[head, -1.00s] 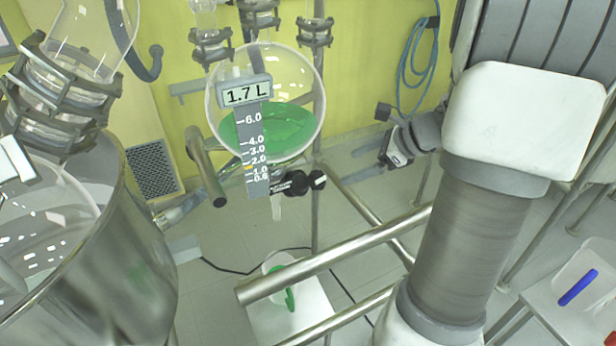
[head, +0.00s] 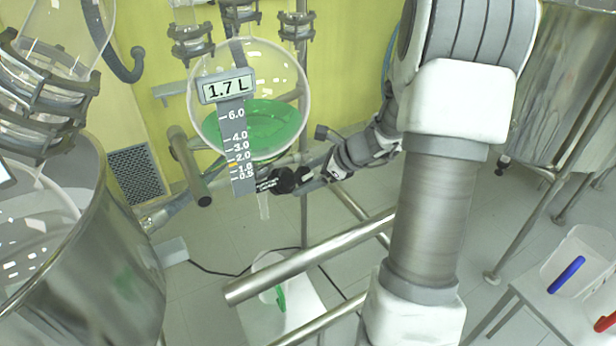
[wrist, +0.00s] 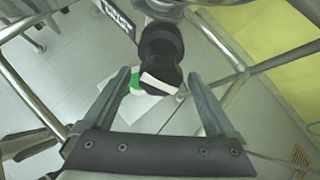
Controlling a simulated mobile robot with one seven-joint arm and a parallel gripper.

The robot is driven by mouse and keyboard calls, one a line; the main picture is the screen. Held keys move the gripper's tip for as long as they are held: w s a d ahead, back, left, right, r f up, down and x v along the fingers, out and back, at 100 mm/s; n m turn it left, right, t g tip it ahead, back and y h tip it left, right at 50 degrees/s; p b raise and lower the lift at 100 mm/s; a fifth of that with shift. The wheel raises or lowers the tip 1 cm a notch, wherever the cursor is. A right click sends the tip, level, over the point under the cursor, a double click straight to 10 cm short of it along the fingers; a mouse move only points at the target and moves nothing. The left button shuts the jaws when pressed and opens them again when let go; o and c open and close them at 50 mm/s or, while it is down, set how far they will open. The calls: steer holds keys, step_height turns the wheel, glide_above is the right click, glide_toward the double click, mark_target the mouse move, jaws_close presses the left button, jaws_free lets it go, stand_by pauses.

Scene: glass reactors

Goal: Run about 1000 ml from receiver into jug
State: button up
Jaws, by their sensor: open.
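The receiver (head: 285,85) is a round glass flask holding green liquid (head: 262,128). Its display (head: 228,88) reads 1.7 L above a marked scale. Below it is a black valve knob (head: 284,180) with a label, and a clear outlet spout (head: 264,206) points down. The jug (head: 270,268), pale with a green handle, stands on a white platform under the spout; I cannot tell its fill. My gripper (head: 318,172) is near the knob from the right. In the wrist view my gripper (wrist: 162,88) is open, with the black knob (wrist: 160,55) ahead between its fingertips, not gripped.
Steel rails (head: 310,258) cross in front of the jug. A large steel vessel (head: 95,265) stands at left. At right a table holds a white container with a blue handle (head: 567,277). A cable lies on the tiled floor.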

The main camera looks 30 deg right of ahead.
steer(key=c, duration=1.4)
steer(key=shift+f+b, duration=0.15)
steer(key=shift+b, duration=0.45)
steer(key=n+b, duration=0.2)
steer(key=b, duration=0.1)
steer(key=shift+f, duration=0.2)
steer(key=n+t+b, duration=0.1)
steer(key=n+b, duration=0.2)
steer(key=b, duration=0.4)
steer(key=shift+f+h, duration=0.1)
steer(key=shift+h, duration=0.3)
steer(key=n+b, duration=0.2)
steer(key=b, duration=0.3)
steer(key=shift+n+t, duration=0.3)
steer(key=shift+t, duration=0.1)
steer(key=n+b, duration=0.1)
steer(key=b, duration=0.2)
steer(key=shift+r, duration=0.35)
steer(key=shift+r+n, duration=0.1)
steer(key=shift+n, duration=0.3)
